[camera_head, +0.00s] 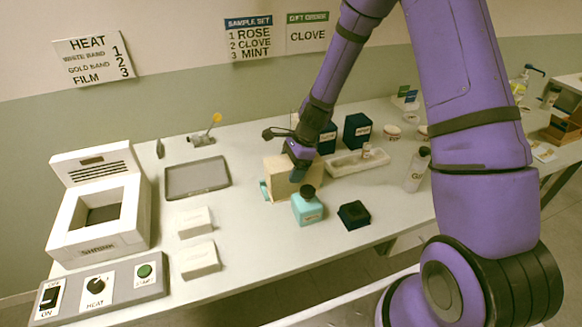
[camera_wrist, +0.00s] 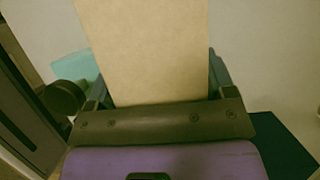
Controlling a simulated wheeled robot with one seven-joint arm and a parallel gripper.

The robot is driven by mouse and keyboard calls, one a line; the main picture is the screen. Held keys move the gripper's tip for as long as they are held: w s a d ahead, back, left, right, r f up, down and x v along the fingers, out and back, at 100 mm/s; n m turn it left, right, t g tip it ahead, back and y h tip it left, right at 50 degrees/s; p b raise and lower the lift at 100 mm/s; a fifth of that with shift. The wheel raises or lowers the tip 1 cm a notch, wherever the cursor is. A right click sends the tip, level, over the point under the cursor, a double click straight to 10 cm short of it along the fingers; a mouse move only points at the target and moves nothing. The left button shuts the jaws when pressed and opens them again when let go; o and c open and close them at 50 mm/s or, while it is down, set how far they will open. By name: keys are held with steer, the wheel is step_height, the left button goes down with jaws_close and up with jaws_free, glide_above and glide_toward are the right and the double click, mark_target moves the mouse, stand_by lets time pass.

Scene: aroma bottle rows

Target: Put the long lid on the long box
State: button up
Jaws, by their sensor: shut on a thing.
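My gripper (camera_head: 299,172) is shut on a tan, flat-faced piece (camera_head: 277,178), which I take to be the long lid. In the wrist view the tan piece (camera_wrist: 150,45) fills the space between the fingers and runs out past the top edge. In the head view it stands at the table's middle, behind a teal bottle with a black cap (camera_head: 307,207). I cannot tell whether it touches the table. A long pale tray-like box (camera_head: 345,166), open on top, lies to the right and may be the long box. A small bottle (camera_head: 367,150) stands in it.
Navy boxes (camera_head: 357,131) stand behind the pale box. A low navy piece (camera_head: 353,214) lies in front. A white bottle (camera_head: 417,170) stands to the right. White blocks (camera_head: 200,259), a grey tray (camera_head: 197,178) and the white heating machine (camera_head: 101,215) are at left.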

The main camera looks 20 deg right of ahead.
steer(key=shift+f, duration=1.35)
stand_by(1.7)
steer(key=o, duration=0.9)
steer(key=shift+r, duration=4.5)
